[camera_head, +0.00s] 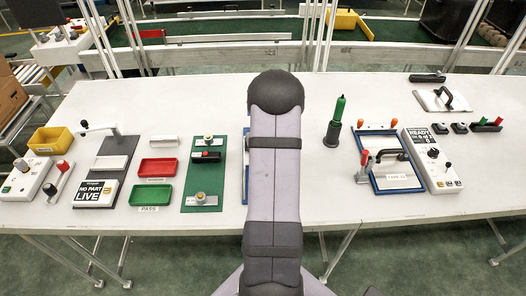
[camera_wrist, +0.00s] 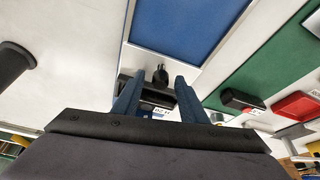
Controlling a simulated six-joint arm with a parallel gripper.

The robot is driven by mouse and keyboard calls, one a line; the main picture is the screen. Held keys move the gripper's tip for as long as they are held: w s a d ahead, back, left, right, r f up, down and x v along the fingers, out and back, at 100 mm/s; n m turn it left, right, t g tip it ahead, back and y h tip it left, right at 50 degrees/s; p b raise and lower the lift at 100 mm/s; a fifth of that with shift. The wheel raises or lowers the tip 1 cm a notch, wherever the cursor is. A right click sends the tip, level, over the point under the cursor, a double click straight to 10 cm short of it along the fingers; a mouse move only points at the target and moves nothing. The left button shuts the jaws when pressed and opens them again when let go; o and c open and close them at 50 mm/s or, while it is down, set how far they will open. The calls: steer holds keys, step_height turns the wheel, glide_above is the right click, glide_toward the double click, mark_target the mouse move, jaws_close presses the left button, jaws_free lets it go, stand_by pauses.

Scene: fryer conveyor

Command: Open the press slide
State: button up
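In the wrist view, my gripper (camera_wrist: 158,102) has its two blue fingers spread apart. Between and beyond them are a black bar with a dark knob (camera_wrist: 160,74) and a small white label; I take this to be the press slide's handle. It sits at the edge of a blue panel (camera_wrist: 190,25) in a pale frame. I cannot tell whether the fingers touch the bar. In the head view my arm hides the gripper and most of this fixture; only a thin blue strip (camera_head: 246,170) shows left of the arm.
Left of my arm lie a green board (camera_head: 203,178) with fittings and red (camera_head: 157,167) and green trays (camera_head: 151,195). To the right stand a green-topped bottle (camera_head: 334,122), a blue-framed fixture (camera_head: 374,183) with a dark handle, and a white control box (camera_head: 432,163). The front table strip is mostly clear.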

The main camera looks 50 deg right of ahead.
steer(key=shift+w+d+f, duration=0.1)
steer(key=shift+w+f, duration=0.05)
steer(key=shift+f, duration=0.3)
jaws_close()
steer(key=shift+f+b, duration=0.15)
steer(key=shift+b, duration=0.2)
steer(key=s+a+b, duration=0.8)
steer(key=s+a, duration=0.1)
steer(key=shift+b, duration=0.3)
steer(key=shift+r, duration=0.2)
jaws_free()
